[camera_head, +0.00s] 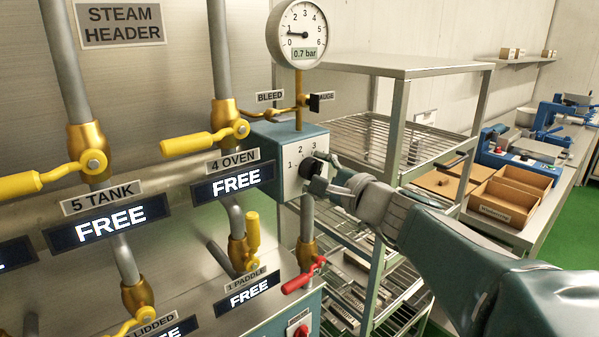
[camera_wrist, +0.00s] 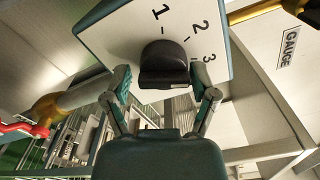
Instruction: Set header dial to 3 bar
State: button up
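The header dial is a black knob (camera_head: 311,167) on the white face of a blue box, marked 1, 2 and 3. It also shows in the wrist view as a dark knob (camera_wrist: 163,62); I cannot tell which mark it points at. The round gauge (camera_head: 301,33) above has its needle near 1, and its display reads 0.7 bar. My gripper (camera_head: 326,181) is at the dial from the right. In the wrist view my gripper's fingers (camera_wrist: 162,90) stand apart on either side of the knob, with a small gap at the left; contact at the right is unclear.
Yellow lever valves (camera_head: 200,142) and FREE signs (camera_head: 236,180) line the steam header at left. A red lever (camera_head: 303,276) sits below the dial box. The BLEED valve (camera_head: 312,103) is above it. A metal rack (camera_head: 395,68) stands close behind my arm.

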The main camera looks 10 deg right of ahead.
jog(key=shift+r, duration=0.1)
dwell(0.3)
jog(key=shift+s+d, duration=0.2)
jog(key=shift+s, duration=0.15)
jog(key=v, duration=1.1)
jog(key=shift+s, duration=0.15)
jog(key=shift+a, duration=0.15)
